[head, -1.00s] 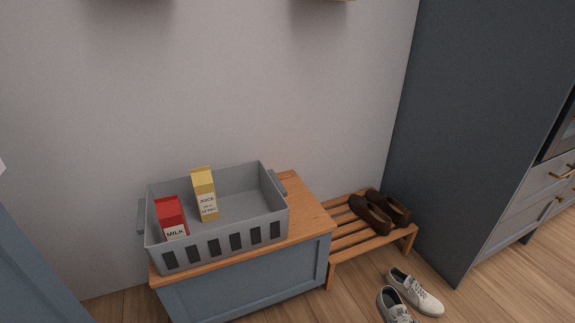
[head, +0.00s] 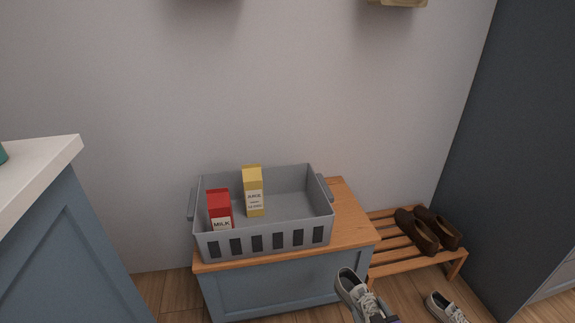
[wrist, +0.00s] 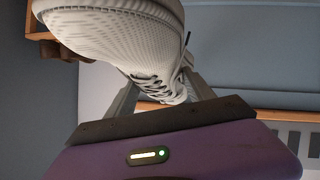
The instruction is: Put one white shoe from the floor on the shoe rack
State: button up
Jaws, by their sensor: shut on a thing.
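My gripper (head: 374,308) is shut on one white shoe (head: 352,288) with grey laces. It holds the shoe off the floor in front of the bench, at the bottom of the head view. In the wrist view this shoe (wrist: 115,35) fills the top left, its sole towards the upper edge, with the finger parts beside its laces. The other white shoe (head: 445,308) is on the floor at the lower right. The wooden slatted shoe rack (head: 388,268) stands right of the bench. Brown shoes (head: 420,236) sit on its right part; its left slats are bare.
A grey basket (head: 265,241) with a red milk carton (head: 219,209) and a yellow juice carton (head: 253,190) stands on the blue, wooden-topped bench (head: 350,225). A tall dark cabinet (head: 520,150) borders the rack on the right. A white-topped blue counter (head: 60,230) is at the left.

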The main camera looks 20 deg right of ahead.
jog(key=w+a+r+n+t+y, duration=0.1)
jog(key=w+a+r+n+y, duration=0.3)
jog(key=a, duration=0.7)
jog(key=w+a+r+n+y, duration=0.1)
jog(key=w+a+r, duration=0.3)
jog(key=a, duration=0.6)
jog(key=s+r+p, duration=0.5)
jog(key=r+p, duration=0.8)
jog(key=p, duration=0.1)
jog(key=s+r+p, duration=0.5)
jog(key=r+p, duration=0.7)
jog(key=p, duration=0.2)
jog(key=shift+s+r, duration=0.15)
jog(key=shift+r, duration=0.2)
jog(key=shift+d, duration=0.1)
